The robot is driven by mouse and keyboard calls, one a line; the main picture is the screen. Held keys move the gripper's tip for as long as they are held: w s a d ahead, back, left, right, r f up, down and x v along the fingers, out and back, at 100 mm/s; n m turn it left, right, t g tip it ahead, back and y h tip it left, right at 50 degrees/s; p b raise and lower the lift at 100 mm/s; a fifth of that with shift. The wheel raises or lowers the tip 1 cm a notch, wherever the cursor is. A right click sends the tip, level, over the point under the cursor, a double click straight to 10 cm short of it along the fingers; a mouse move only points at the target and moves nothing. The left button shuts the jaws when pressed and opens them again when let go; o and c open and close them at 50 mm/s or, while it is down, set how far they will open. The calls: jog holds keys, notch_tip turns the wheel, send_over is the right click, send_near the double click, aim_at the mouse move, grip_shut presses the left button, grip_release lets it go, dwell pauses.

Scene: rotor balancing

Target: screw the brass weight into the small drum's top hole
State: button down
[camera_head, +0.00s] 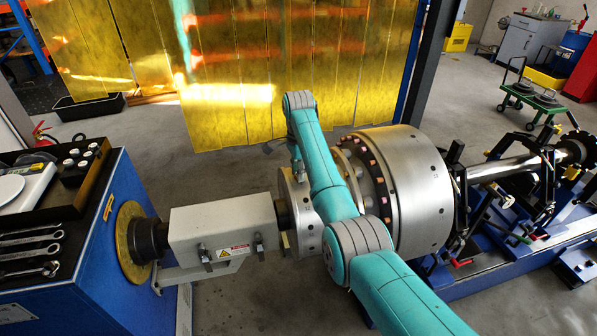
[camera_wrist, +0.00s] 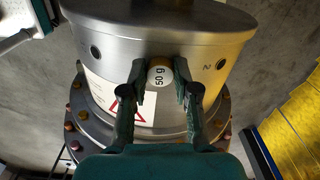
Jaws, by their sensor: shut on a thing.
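The brass weight (camera_wrist: 160,76) shows in the wrist view with a pale round face marked "50 g". My gripper (camera_wrist: 160,68) is shut on it, one finger on each side. The weight is in front of the curved side of the small steel drum (camera_wrist: 120,30). Any hole behind the weight is hidden, and I cannot tell whether its thread is in one. Dark holes (camera_wrist: 95,52) show to either side of it. In the head view the small drum (camera_head: 297,235) is partly behind my arm, and the gripper and weight cannot be made out.
The large drum (camera_head: 420,190) is right of the small drum, past a dark flange with copper-coloured bolts. A grey housing (camera_head: 225,235) with a warning label is at left. A blue cabinet (camera_head: 100,260) carries wrenches. Yellow curtains (camera_head: 240,80) hang behind.

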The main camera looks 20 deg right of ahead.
jog(key=m, duration=0.3)
jog(key=shift+f, duration=0.1)
jog(key=c, duration=0.8)
grip_release()
jog(key=shift+c, duration=0.7)
jog(key=shift+r, duration=3.1)
